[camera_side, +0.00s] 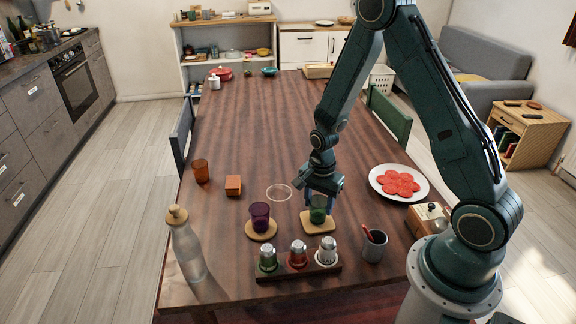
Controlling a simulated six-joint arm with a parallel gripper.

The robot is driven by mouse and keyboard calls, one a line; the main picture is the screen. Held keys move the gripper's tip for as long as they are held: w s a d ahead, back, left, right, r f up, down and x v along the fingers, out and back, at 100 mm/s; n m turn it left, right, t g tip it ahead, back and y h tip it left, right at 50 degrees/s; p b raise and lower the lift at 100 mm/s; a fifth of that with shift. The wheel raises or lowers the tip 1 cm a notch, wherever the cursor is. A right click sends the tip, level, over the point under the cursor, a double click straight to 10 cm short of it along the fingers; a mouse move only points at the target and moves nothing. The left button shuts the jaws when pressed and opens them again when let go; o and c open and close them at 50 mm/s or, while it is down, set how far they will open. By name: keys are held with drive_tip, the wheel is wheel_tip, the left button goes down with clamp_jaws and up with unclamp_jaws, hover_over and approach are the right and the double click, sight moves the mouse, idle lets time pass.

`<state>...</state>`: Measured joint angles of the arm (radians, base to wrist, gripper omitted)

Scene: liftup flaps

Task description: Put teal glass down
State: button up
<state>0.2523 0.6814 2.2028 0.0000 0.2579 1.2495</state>
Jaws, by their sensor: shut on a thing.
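The teal glass (317,214) is a small dark green tumbler, upright between the fingers of my gripper (320,198). My gripper points down and is shut on it. The glass is over a square wooden coaster (317,226) near the front of the table. Its base looks to be at the coaster, but I cannot tell whether it touches. The fingers and wrist hide part of its rim and sides.
A purple glass (260,216) stands on a round coaster (261,234) just left.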

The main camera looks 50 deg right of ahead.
drive_tip(key=shift+f, duration=0.15)
drive_tip(key=o, duration=1)
drive_tip(key=shift+r, duration=0.2)
wheel_tip(320, 180, up, 12)
idle(0.4)
idle(0.5)
